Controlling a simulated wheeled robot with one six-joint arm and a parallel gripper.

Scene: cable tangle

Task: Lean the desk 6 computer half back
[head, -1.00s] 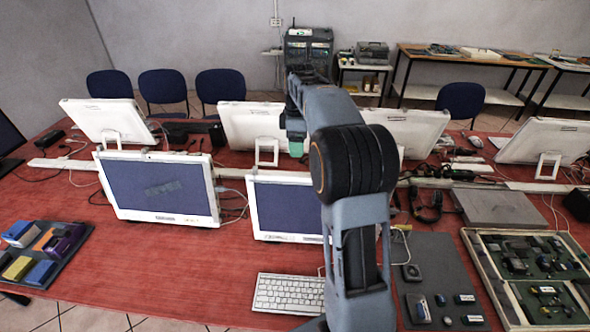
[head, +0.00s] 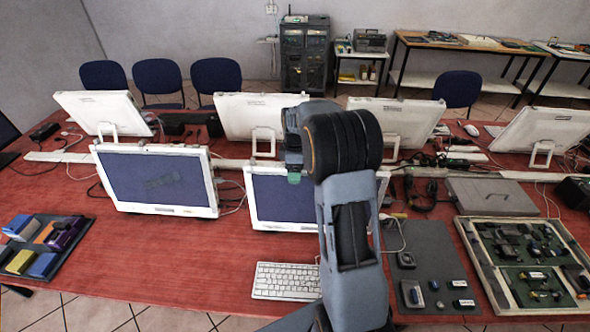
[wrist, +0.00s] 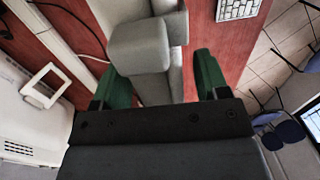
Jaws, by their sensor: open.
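The middle front computer (head: 268,200) is a white all-in-one with a dark blue screen facing me. It stands upright on the red table, its right part hidden by my arm. My gripper (head: 294,177) is at its top edge, mostly hidden behind my arm. In the wrist view my gripper (wrist: 157,70) is open, with one green finger on each side of this computer's pale grey body (wrist: 176,60). I cannot tell if either finger touches it. No desk number is readable.
Another computer (head: 155,180) stands close on the left. White computers (head: 250,115) face away in the row behind. A keyboard (head: 286,281) lies in front. A dark mat (head: 430,262) and parts case (head: 525,262) lie right. Cables run between the rows.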

